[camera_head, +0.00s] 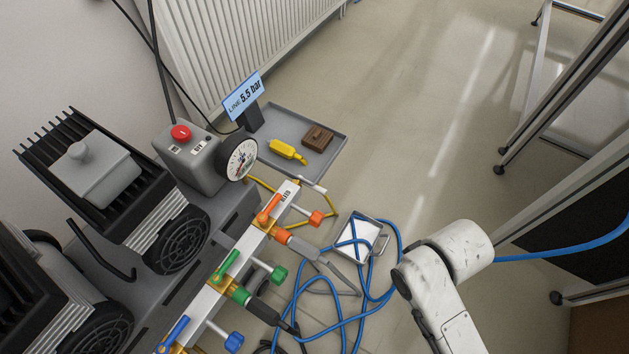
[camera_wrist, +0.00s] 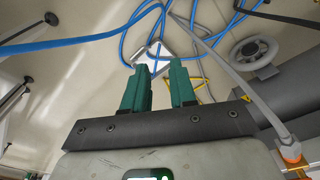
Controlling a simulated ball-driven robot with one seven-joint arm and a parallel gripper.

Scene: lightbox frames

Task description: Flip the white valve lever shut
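The valve manifold (camera_head: 247,250) is a pale bar running diagonally at the lower left of the head view. It carries an orange lever (camera_head: 270,208), a green lever (camera_head: 227,266) and a blue lever (camera_head: 173,335). A small whitish bar (camera_head: 313,186) at its far end may be the white lever. It is too small to tell its setting, and no white lever is clear in the wrist view. My gripper (camera_wrist: 160,66) shows in the wrist view with two green fingers apart and nothing between them. My gripper's fingers are not visible in the head view.
A gauge (camera_head: 240,158) and a red button (camera_head: 181,132) stand behind the manifold. A grey tray (camera_head: 335,144) holds a yellow tool and a brown block. Blue hose (camera_head: 345,321) loops around a small pan (camera_head: 375,233). Metal frames stand at right; open floor lies between.

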